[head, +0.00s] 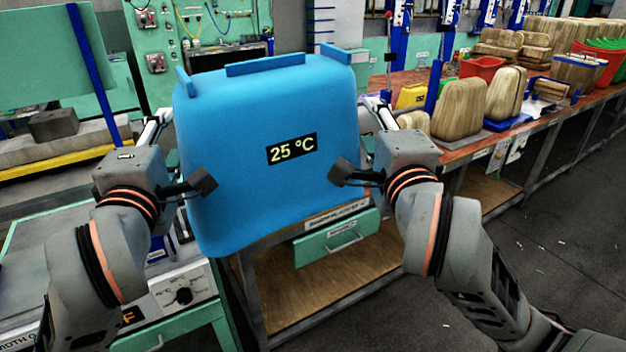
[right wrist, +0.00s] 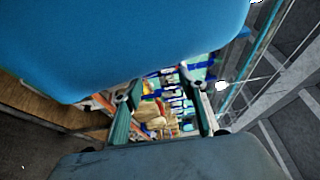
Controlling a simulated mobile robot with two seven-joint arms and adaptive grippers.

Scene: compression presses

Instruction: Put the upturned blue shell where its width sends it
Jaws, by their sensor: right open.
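The blue shell (head: 262,110) is large and stands upright between my two arms in the head view, with raised blue tabs along its top edge. A dark label on its front reads 25 °C. My left gripper (head: 203,183) has a dark fingertip at the shell's left side, and its other finger is hidden, so its opening is unclear. My right gripper (head: 343,172) has a dark fingertip in front of the shell's right side. In the right wrist view its fingers are spread apart and the shell (right wrist: 130,40) fills the upper left. Contact with the shell cannot be told.
A bench with a teal drawer (head: 337,240) is behind and below the shell. A long workbench (head: 445,140) at right carries brown shell-like pieces (head: 460,108) and a red bin (head: 483,67). A teal machine with a dial (head: 180,295) stands at lower left.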

